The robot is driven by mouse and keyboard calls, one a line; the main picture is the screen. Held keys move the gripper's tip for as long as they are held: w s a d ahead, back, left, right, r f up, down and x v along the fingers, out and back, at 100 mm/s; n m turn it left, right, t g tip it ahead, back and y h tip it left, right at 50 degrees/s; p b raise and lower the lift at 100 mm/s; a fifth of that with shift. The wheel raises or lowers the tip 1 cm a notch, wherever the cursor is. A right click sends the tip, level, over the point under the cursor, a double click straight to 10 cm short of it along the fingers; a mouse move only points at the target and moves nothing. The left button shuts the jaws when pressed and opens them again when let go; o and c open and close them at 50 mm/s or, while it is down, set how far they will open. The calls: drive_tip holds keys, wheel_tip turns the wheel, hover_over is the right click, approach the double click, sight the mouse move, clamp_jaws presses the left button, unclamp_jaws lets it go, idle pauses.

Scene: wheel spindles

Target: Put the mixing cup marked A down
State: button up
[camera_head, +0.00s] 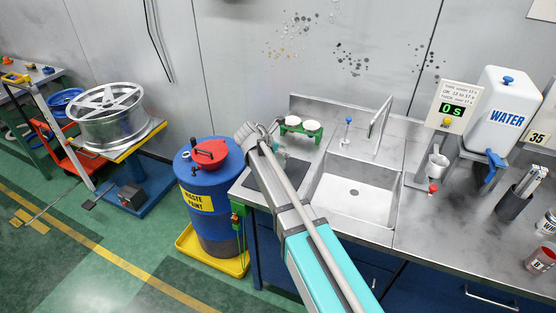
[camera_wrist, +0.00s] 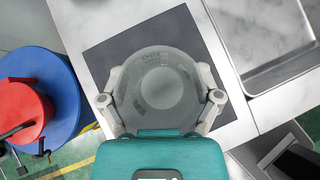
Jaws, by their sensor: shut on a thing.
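My gripper (camera_wrist: 161,103) is shut on a grey, see-through mixing cup (camera_wrist: 161,62), with a finger on each side of it. The wrist view looks down into the cup, and its round bottom shows in the middle. No letter A can be read on it. The cup is over a dark square mat (camera_wrist: 104,62) on the steel counter. Whether its base touches the mat cannot be told. In the head view my arm hides the cup and most of the gripper; part of the mat (camera_head: 296,172) shows beside the arm.
A sink (camera_head: 355,190) lies right of the mat. A blue waste paint drum (camera_head: 205,205) with a red funnel (camera_head: 209,152) stands left of the counter. A green stand (camera_head: 301,127) with white tops is behind. A water tank (camera_head: 506,105) and timer (camera_head: 453,109) stand right.

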sight(279, 157)
drive_tip(key=shift+w+a+f+b, duration=0.1)
drive_tip(key=shift+w+f+b, duration=0.4)
drive_tip(key=shift+f+b, duration=0.25)
drive_tip(key=shift+s+f+b, duration=0.1)
drive_tip(key=shift+f+b, duration=1.15)
drive_tip(key=shift+f, duration=0.15)
drive_tip(key=o, duration=1.1)
drive_tip(key=shift+r, duration=0.2)
